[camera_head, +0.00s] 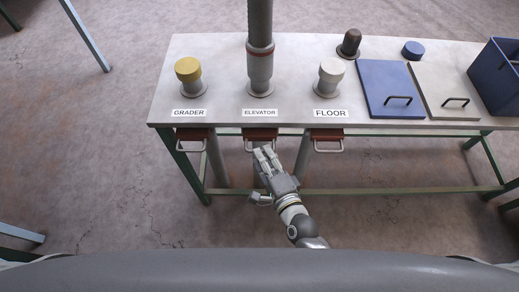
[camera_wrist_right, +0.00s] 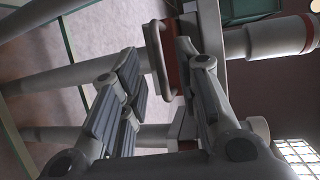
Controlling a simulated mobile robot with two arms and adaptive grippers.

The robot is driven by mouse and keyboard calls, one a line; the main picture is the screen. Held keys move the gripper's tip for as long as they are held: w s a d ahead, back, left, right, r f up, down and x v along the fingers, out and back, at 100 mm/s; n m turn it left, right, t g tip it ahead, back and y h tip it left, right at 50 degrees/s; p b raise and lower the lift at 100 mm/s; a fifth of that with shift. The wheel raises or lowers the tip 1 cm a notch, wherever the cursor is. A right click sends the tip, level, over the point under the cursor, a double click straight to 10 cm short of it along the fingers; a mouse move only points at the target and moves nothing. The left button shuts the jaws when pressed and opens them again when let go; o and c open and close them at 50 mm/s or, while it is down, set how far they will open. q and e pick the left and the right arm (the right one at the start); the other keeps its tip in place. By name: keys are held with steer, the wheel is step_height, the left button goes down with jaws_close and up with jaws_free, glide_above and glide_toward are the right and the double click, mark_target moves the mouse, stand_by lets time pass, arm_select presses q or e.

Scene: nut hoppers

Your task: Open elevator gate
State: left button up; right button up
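The elevator gate (camera_head: 260,133) is a red slide with a metal loop handle (camera_head: 261,148), under the table's front edge below the ELEVATOR label (camera_head: 260,113). My right gripper (camera_head: 263,172) is just in front of this handle, its upper fingers overlapping it in the head view. In the right wrist view the gate's handle (camera_wrist_right: 154,60) stands ahead, between the spread fingers, with the red slide (camera_wrist_right: 168,52) behind it. The right gripper is open. Whether a finger touches the handle cannot be told. My left gripper is not in view.
Similar red gates sit below GRADER (camera_head: 194,134) and FLOOR (camera_head: 327,134), close on either side. The table (camera_head: 225,60) carries a tall grey pipe (camera_head: 260,40), a yellow-capped pipe (camera_head: 188,72), blue and beige lids and a blue bin (camera_head: 497,75). Green table legs stand below.

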steer(key=shift+x, duration=1.7)
jaws_close()
steer(key=shift+s, duration=0.1)
